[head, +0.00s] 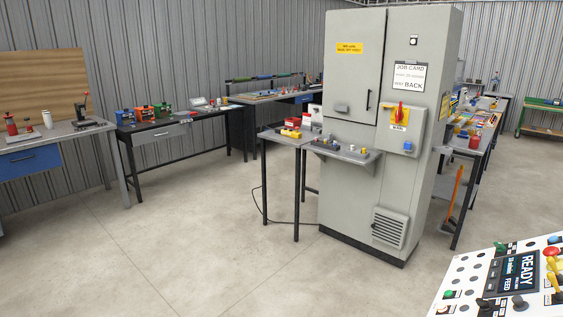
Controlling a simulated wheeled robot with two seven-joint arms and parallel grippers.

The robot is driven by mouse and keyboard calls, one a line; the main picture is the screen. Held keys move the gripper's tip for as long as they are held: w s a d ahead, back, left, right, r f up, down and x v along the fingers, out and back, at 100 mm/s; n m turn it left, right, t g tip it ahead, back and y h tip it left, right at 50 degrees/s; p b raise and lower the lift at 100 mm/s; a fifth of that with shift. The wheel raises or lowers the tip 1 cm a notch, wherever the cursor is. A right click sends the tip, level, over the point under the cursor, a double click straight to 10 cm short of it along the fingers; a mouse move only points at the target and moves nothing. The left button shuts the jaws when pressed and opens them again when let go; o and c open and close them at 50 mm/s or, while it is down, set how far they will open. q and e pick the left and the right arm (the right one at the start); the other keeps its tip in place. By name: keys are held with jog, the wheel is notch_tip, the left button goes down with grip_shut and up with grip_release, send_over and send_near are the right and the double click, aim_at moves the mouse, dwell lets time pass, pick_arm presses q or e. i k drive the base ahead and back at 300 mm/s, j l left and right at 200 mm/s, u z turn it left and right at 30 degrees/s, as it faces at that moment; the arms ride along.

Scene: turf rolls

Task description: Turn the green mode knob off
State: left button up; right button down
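A white control panel (468,272) shows at the bottom right, cut off by the picture's edge. A small green piece (502,247) is near its upper edge, and a green round piece (449,295) is near its lower left. I cannot tell which of them is the mode knob, or which way it points. The panel also has a dark display (518,272) reading READY and FEED, a red button (552,252), yellow levers (555,282) and black knobs (519,303). Neither of my grippers is in view.
A tall grey cabinet (350,60) with a red rotary switch (401,109) and a small shelf (345,152) stands in the middle. Workbenches with tools (160,130) line the left and back. A bench (471,141) stands behind the cabinet on the right. The concrete floor (215,235) in front is clear.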

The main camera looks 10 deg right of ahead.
aim_at(501, 247)
jog(key=z, duration=1.8)
